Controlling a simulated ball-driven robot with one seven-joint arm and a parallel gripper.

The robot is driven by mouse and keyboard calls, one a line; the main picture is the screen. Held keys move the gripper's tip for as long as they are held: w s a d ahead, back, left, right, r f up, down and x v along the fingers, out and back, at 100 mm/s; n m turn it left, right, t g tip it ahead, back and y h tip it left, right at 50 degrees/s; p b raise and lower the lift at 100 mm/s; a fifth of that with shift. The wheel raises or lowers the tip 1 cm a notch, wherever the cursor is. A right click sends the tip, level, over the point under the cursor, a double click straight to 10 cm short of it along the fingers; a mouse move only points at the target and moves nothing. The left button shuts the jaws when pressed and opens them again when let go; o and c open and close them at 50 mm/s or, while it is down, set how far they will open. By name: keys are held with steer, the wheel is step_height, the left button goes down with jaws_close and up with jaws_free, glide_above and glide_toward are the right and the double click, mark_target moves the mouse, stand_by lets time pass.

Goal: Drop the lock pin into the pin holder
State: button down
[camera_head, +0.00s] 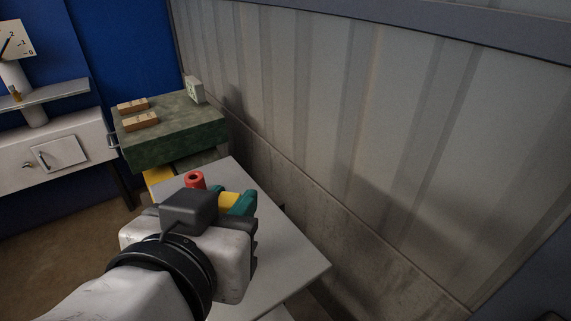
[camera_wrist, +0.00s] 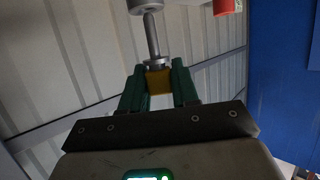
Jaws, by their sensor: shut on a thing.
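My gripper (camera_head: 231,199) has teal fingers and is over a light grey table top. It is shut on a yellow block, seen between the fingertips in the wrist view (camera_wrist: 158,82). A grey metal rod with a collar, which looks like the lock pin (camera_wrist: 152,38), extends from the yellow block toward a grey round part at the top edge. A red cylinder with a dark hole in its top (camera_head: 195,180) shows just beyond my gripper; it may be the pin holder. A red part also shows at the wrist view's top edge (camera_wrist: 222,6). My gripper hides the area below it.
The grey table top (camera_head: 290,262) is bare to the right of my gripper, beside a corrugated wall (camera_head: 350,110). A green cabinet (camera_head: 175,145) behind carries small wooden blocks (camera_head: 141,122) and a pale box (camera_head: 194,89). A white cabinet (camera_head: 85,132) stands at the left.

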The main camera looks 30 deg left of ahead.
steer(key=shift+f+b, duration=1.35)
steer(key=shift+f, duration=0.65)
steer(key=c, duration=0.8)
jaws_free()
steer(key=shift+s, duration=0.1)
steer(key=b+v, duration=0.1)
steer(key=v, duration=0.9)
steer(key=shift+s+d+r, duration=0.1)
steer(key=shift+s+d, duration=0.05)
steer(key=shift+s, duration=0.15)
